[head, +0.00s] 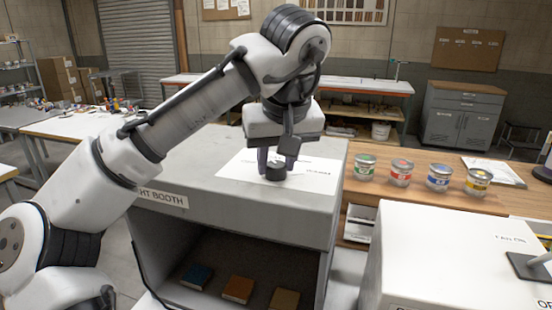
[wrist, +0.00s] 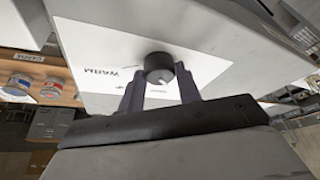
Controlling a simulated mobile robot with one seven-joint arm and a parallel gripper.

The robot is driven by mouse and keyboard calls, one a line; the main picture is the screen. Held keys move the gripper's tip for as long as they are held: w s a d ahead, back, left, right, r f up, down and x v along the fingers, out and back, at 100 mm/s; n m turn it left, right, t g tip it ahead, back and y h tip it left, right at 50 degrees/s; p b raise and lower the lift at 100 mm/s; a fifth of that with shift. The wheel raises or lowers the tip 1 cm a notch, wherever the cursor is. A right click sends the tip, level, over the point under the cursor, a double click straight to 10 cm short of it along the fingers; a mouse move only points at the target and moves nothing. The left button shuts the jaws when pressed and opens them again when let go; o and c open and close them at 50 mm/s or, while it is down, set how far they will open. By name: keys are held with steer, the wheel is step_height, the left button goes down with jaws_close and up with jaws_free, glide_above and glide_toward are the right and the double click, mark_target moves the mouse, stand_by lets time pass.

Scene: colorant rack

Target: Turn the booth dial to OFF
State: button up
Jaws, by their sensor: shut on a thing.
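The light booth (head: 270,205) is a grey box with a black round dial (head: 275,172) on a white label plate (head: 312,175) on its top. My gripper (head: 277,160) points down over the booth top, its two dark fingers on either side of the dial and shut on it. In the wrist view the dial (wrist: 159,67) sits between the fingertips (wrist: 160,84). The plate (wrist: 205,70) there shows an upside-down word that reads WARM. The dial's pointer setting is too small to tell, and my gripper hides part of the plate.
Several small cans, one with a green label (head: 365,167), stand on the wooden counter right of the booth. Colored blocks, one blue (head: 197,277), lie inside the booth's open front. A white machine (head: 450,250) stands at the front right.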

steer(key=shift+n+y, duration=0.4)
steer(key=shift+n, duration=0.8)
steer(key=o, duration=1)
